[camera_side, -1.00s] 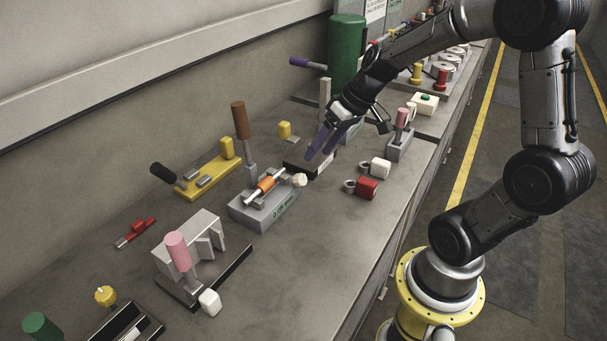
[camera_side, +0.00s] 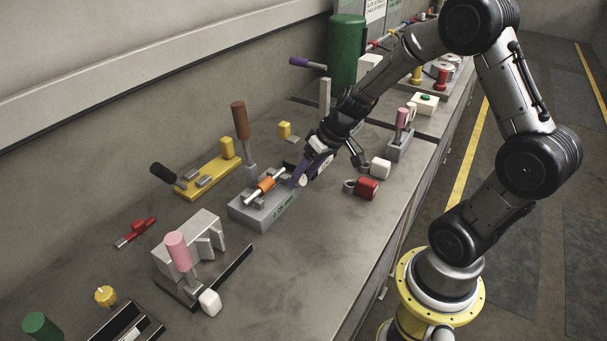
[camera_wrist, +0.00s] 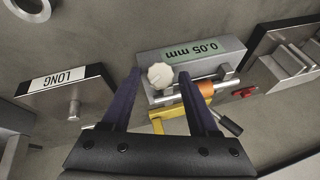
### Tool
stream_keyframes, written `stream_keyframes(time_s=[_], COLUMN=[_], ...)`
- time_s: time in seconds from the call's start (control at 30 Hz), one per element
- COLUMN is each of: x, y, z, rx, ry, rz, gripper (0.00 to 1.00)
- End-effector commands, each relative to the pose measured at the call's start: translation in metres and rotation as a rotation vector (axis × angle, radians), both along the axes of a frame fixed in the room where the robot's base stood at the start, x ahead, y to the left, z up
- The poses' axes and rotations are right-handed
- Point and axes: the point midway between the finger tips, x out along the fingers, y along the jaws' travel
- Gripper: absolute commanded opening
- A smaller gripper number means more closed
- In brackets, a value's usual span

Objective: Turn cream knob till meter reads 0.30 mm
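The cream knob (camera_wrist: 160,75) sits on the end of a grey block fixture (camera_side: 247,208) that carries a rod with an orange sleeve (camera_side: 267,184). It also shows in the side view (camera_side: 302,182), partly hidden by my fingers. The meter display (camera_wrist: 200,52) on the block reads 0.05 mm, seen upside down in the wrist view. My gripper (camera_wrist: 160,78) is open, with its purple fingers on either side of the knob. A gap shows between each finger and the knob in the wrist view. Depth between fingertips and knob is hard to judge.
A dark plate labelled LONG (camera_wrist: 62,78) with a metal peg lies beside the gripper. A yellow fixture (camera_side: 207,181) and a brown-handled lever (camera_side: 240,120) stand behind the block. A red cylinder (camera_side: 367,188) lies to the right.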

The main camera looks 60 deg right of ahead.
Motion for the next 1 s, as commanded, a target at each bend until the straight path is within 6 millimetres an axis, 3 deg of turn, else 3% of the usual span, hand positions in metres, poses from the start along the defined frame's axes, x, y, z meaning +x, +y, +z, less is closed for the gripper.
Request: stream_keyframes(time_s=[0.03, 0.3, 0.67, 1.0], x=[-0.0001, -0.0002, -0.0001, -0.0011], y=[0.0, 0.0, -0.0007, -0.0039], z=[0.0002, 0.0004, 0.0005, -0.0009], rx=[0.0, 0.0, 0.023, 0.198], ry=[0.0, 0.0, -0.001, 0.0], rz=[0.0, 0.0, -0.014, -0.118], gripper=[0.49, 0.0, 0.0, 0.0])
